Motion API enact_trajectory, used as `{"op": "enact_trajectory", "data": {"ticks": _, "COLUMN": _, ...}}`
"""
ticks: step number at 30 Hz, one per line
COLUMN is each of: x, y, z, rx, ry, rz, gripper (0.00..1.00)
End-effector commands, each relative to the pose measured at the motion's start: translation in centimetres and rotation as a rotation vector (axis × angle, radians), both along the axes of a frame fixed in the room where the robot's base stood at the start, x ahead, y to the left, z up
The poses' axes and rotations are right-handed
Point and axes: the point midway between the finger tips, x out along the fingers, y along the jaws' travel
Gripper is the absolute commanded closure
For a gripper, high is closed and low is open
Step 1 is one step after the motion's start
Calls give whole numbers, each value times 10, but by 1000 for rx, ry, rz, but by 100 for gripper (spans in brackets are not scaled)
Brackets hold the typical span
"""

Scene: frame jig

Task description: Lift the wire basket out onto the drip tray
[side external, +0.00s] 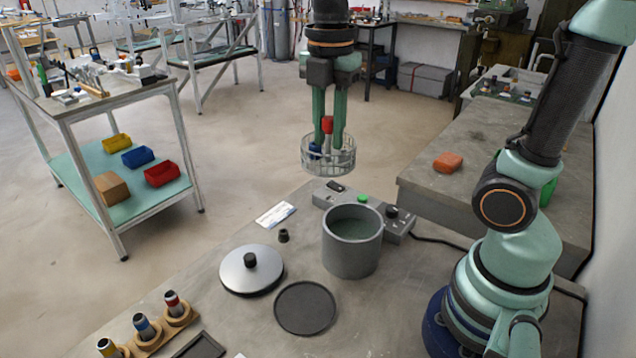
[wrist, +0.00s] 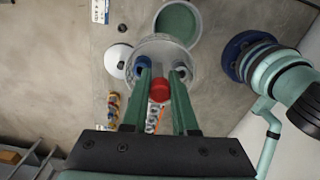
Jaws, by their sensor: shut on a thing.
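The wire basket (side external: 340,160) hangs in the air from its red upright handle (side external: 327,124), which is between the fingers of my gripper (side external: 329,128). The basket holds small parts, at least one blue. It looks level and clear of the grey round pot (side external: 351,256), which has greenish liquid inside. The drip tray looks to be the dark round dish (side external: 305,308) on the bench, in front of the pot. In the wrist view the basket (wrist: 165,45) shows beyond my fingers and partly overlaps the pot (wrist: 178,20); the dark dish is not visible there.
A silver lid with a black knob (side external: 251,270) lies left of the pot. A wooden rack with several coloured-top vials (side external: 158,328) and a dark rectangular tray (side external: 200,346) sit at the front left.

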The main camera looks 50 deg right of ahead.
Motion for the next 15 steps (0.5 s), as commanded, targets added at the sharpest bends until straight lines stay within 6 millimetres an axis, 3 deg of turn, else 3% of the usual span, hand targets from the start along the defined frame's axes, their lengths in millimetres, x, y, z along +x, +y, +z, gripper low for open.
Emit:
{"op": "enact_trajectory", "data": {"ticks": 4, "x": 5, "y": 37, "z": -57, "rx": -2, "ry": 12, "rz": 115, "gripper": 100}}
{"op": "enact_trajectory", "data": {"ticks": 9, "x": -6, "y": 76, "z": -116, "rx": -2, "ry": 12, "rz": 237, "gripper": 100}}
{"op": "enact_trajectory", "data": {"ticks": 15, "x": -25, "y": 103, "z": -163, "rx": -2, "ry": 7, "rz": 338, "gripper": 100}}
